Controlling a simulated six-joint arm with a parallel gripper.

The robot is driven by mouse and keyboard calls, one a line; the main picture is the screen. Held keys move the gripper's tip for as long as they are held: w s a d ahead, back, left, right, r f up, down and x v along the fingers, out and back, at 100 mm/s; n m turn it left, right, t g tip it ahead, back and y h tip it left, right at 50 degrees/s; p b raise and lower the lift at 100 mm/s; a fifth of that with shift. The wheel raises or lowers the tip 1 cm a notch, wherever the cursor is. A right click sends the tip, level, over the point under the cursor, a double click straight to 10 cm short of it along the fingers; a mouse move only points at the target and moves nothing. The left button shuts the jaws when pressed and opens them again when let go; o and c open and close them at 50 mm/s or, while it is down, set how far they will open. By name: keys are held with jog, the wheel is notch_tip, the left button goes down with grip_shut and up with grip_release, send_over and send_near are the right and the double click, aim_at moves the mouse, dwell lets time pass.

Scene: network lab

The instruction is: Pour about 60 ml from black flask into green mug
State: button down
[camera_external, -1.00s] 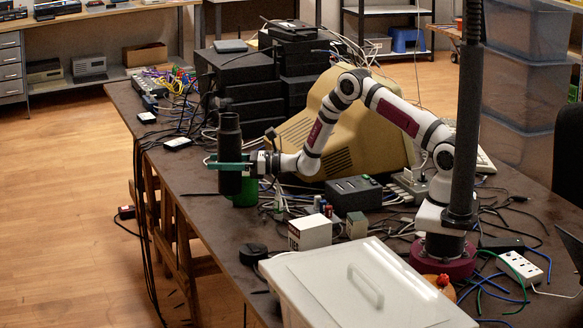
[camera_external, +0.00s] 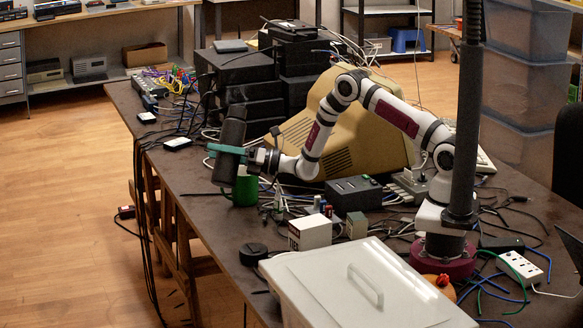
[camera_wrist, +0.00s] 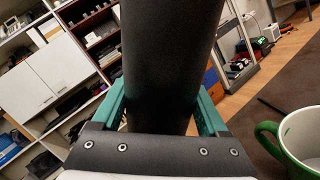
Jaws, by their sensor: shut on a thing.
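The black flask (camera_external: 231,133) is held in my gripper (camera_external: 227,150), which is shut around its middle. The flask is tilted in the external view, its top leaning to the right and its base out to the left. In the wrist view the flask (camera_wrist: 170,60) stands between the green fingers and fills the middle. The green mug (camera_external: 246,188) stands on the table just below and right of the flask. It also shows in the wrist view (camera_wrist: 298,140) at the lower right, with a white inside and green handle. I see no liquid flowing.
A beige monitor (camera_external: 340,130) and black boxes (camera_external: 245,100) stand behind. A small white box (camera_external: 310,232), a black device (camera_external: 353,192) and a lidded grey bin (camera_external: 365,285) stand to the front right. Cables lie around, and the table's left edge is near the mug.

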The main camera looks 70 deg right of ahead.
jog(key=shift+a+f+m, duration=0.15)
jog(key=shift+a+m, duration=0.15)
jog(key=shift+m, duration=0.4)
jog(key=shift+s+a+r+m+t+h, duration=0.1)
jog(key=shift+a+r+m+t+h, duration=0.15)
jog(key=shift+m, duration=0.35)
jog(key=shift+a+r+m+t+h, duration=0.15)
jog(key=shift+a+r+m+h, duration=0.1)
jog(key=shift+m, duration=0.35)
jog(key=shift+a+f+m+h, duration=0.3)
jog(key=shift+f+m, duration=0.15)
jog(key=shift+m, duration=0.65)
jog(key=shift+m+t, duration=0.3)
jog(key=shift+m, duration=0.4)
jog(key=shift+d+r+m+h, duration=0.1)
jog(key=shift+d+m+h, duration=0.05)
jog(key=shift+m+h, duration=0.45)
jog(key=shift+d+r+m, duration=0.1)
jog(key=shift+d+m, duration=0.2)
jog(key=shift+m, duration=0.5)
jog(key=shift+m, duration=0.3)
jog(key=shift+a, duration=0.2)
jog(key=shift+a+f, duration=0.2)
jog(key=shift+a, duration=0.35)
